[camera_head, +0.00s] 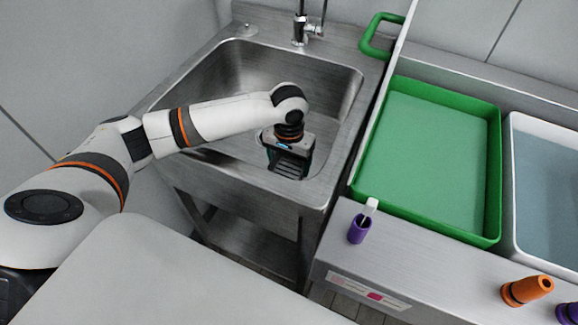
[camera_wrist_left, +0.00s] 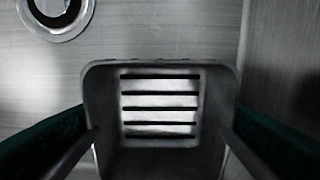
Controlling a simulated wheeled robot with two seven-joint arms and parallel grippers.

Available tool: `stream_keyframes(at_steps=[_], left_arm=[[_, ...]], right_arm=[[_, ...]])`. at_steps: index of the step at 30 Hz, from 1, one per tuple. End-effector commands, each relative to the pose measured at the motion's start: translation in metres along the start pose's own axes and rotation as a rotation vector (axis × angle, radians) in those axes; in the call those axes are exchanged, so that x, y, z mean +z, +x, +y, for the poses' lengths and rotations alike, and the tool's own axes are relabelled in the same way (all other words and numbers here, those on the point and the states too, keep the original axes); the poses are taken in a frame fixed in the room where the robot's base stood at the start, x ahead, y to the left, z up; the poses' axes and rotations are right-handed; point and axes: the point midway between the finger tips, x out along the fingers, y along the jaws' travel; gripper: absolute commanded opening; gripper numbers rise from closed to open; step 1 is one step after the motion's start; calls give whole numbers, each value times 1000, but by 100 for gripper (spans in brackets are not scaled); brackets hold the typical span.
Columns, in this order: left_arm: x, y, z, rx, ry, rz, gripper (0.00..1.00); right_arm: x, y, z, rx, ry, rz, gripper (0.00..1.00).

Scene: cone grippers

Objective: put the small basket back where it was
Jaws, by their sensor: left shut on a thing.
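The small basket (camera_wrist_left: 160,150) is dark grey with a slotted bottom, and I look down into it in the left wrist view. My left gripper (camera_wrist_left: 160,135) has its dark green fingers on either side of it and is shut on it. In the head view my left gripper (camera_head: 290,160) points down at the front right part of the steel sink (camera_head: 235,75), and the basket is mostly hidden by it. Whether the basket touches the sink floor I cannot tell. My right gripper is not in view.
The sink drain (camera_wrist_left: 57,14) is beside the basket in the wrist view. A tap (camera_head: 300,30) stands behind the sink. To the right are a green tray (camera_head: 495,170), a white tub (camera_head: 512,190), a purple holder (camera_head: 359,229) and an orange piece (camera_head: 527,290).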

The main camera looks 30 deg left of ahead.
Motion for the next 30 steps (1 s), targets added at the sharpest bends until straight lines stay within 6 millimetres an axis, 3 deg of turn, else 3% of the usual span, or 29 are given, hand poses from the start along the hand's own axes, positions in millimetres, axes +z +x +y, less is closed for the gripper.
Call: stream_keyframes(at_steps=[4, 16, 17, 20, 30], left_arm=[[0, 19, 0, -1, 0, 0, 56], [0, 23, -1, -1, 1, 0, 56], [0, 24, -1, -1, 1, 0, 83], [0, 23, 0, -1, 1, -1, 99], [1, 17, 0, -2, 0, -3, 100]], right_arm=[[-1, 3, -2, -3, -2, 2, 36], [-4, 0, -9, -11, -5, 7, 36], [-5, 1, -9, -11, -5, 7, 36], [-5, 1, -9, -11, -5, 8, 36], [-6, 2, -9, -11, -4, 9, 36]])
